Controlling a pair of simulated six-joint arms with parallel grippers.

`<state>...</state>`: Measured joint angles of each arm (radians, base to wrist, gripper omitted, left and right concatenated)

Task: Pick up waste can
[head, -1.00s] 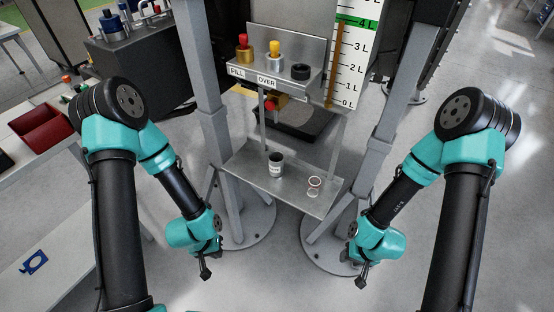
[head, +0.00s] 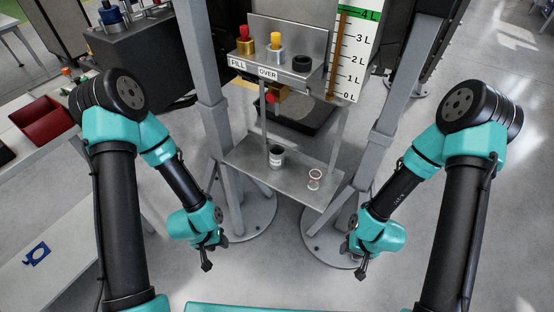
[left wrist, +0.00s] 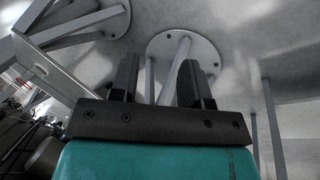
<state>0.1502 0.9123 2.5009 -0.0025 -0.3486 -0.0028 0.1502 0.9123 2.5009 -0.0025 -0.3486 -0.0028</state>
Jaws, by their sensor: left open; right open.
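A small dark-and-white can (head: 277,157), which looks like the waste can, stands upright on the lower metal shelf (head: 296,186) between two grey posts. My left gripper (head: 207,265) hangs in front of and left of the shelf, apart from the can. In the left wrist view its two fingers (left wrist: 157,82) are spread with nothing between them. My right gripper (head: 362,279) hangs right of the shelf, apart from both items, and holds nothing visible.
An upper shelf (head: 285,75) labelled FILL and OVER carries red, yellow and black fittings. Grey posts (head: 212,110) with round floor bases flank the shelf. A red bin (head: 40,123) sits on the left table.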

